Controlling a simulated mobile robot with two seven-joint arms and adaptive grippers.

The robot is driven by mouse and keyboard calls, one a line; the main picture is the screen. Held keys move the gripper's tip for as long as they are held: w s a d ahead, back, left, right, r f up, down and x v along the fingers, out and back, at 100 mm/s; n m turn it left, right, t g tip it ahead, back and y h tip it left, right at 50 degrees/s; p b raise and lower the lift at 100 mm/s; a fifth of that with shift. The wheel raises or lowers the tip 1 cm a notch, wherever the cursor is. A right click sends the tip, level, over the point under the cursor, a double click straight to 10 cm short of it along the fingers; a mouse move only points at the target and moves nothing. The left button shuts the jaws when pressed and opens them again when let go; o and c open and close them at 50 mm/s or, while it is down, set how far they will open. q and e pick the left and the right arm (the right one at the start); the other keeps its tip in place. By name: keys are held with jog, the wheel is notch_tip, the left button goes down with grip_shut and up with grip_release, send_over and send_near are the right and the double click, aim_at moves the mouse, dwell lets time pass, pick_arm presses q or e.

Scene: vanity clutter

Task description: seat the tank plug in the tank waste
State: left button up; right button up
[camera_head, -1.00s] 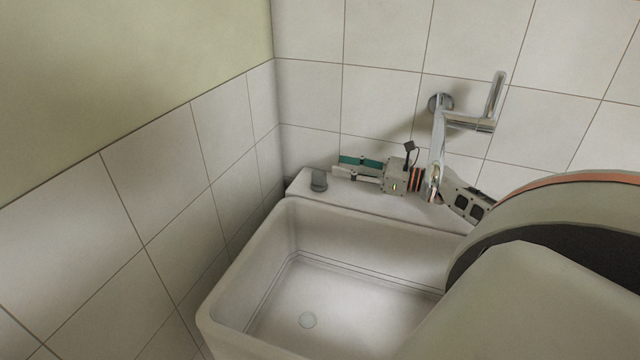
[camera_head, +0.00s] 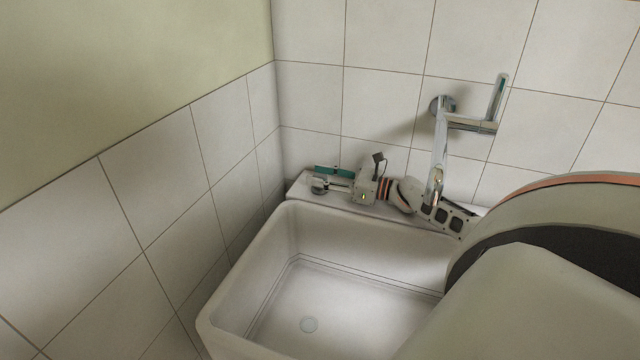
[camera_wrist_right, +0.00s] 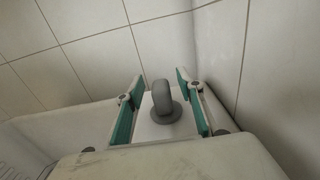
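The grey tank plug (camera_head: 318,188) stands on the back ledge of the sink, at its left end. In the right wrist view the plug (camera_wrist_right: 161,97) shows a rounded upright handle on a round base. My right gripper (camera_head: 327,178) is open at the plug. In the wrist view its two green-padded fingers (camera_wrist_right: 160,93) lie on either side of the plug, with a gap showing on both sides. The tank waste (camera_head: 309,324) is a pale round spot in the floor of the tank, with nothing on it. My left gripper is not in view.
The white tank (camera_head: 262,247) has raised walls around a deep, empty basin. A chrome tap (camera_head: 439,150) projects from the tiled back wall, close to my right arm. Tiled walls close in the left and back sides.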

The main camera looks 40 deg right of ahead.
jog(key=shift+w, duration=0.1)
grip_shut()
jog(key=shift+r, duration=0.1)
